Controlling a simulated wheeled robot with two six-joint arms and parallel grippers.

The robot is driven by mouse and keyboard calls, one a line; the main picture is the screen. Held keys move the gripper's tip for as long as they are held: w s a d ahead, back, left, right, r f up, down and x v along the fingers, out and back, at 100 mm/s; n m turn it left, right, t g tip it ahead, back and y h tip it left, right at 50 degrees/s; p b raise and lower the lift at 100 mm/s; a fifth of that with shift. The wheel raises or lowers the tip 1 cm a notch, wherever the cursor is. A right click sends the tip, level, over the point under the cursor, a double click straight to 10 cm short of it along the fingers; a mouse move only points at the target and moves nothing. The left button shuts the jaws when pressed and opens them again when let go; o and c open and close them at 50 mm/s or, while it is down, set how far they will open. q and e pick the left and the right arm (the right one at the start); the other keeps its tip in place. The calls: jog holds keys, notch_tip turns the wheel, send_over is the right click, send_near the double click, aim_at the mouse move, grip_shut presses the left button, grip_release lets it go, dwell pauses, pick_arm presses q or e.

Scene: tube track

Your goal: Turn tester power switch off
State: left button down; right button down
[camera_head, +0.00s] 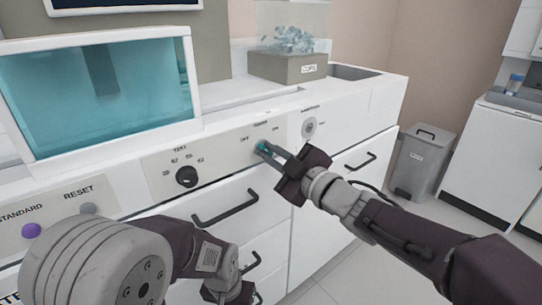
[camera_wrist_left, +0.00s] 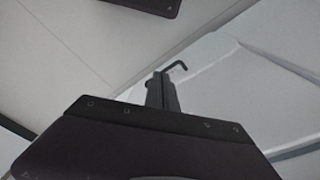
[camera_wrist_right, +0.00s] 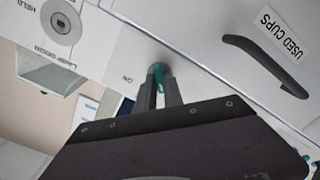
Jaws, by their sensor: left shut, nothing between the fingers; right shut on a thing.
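The tester is a white bench with a control panel (camera_head: 215,155) along its front. The power switch (camera_head: 261,147) is a small teal lever on the panel, between small labels too blurred to read surely. My right gripper (camera_head: 268,152) is at the panel, shut on the switch lever. In the right wrist view the teal lever (camera_wrist_right: 158,73) sits between the fingertips, which partly hide it. My left gripper (camera_wrist_left: 160,80) is shut and empty, low in front of the drawers; its fingers are not clear in the head view.
A black rotary knob (camera_head: 187,177), a purple button (camera_head: 31,230) and a grey button (camera_head: 88,209) are on the panel. A keyed lock (camera_head: 309,127) lies right of the switch. Drawer handles (camera_head: 225,207) project below. A grey bin (camera_head: 422,160) stands right.

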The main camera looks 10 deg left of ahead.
jog(key=shift+n, duration=0.3)
jog(key=shift+f, duration=0.1)
jog(key=c, duration=1.5)
grip_release()
jog(key=shift+o, duration=0.2)
jog(key=shift+d, duration=0.15)
jog(key=shift+s+d, duration=0.25)
jog(key=shift+d, duration=0.05)
jog(key=p+v, duration=0.3)
jog(key=v, duration=0.5)
jog(key=shift+s, duration=0.1)
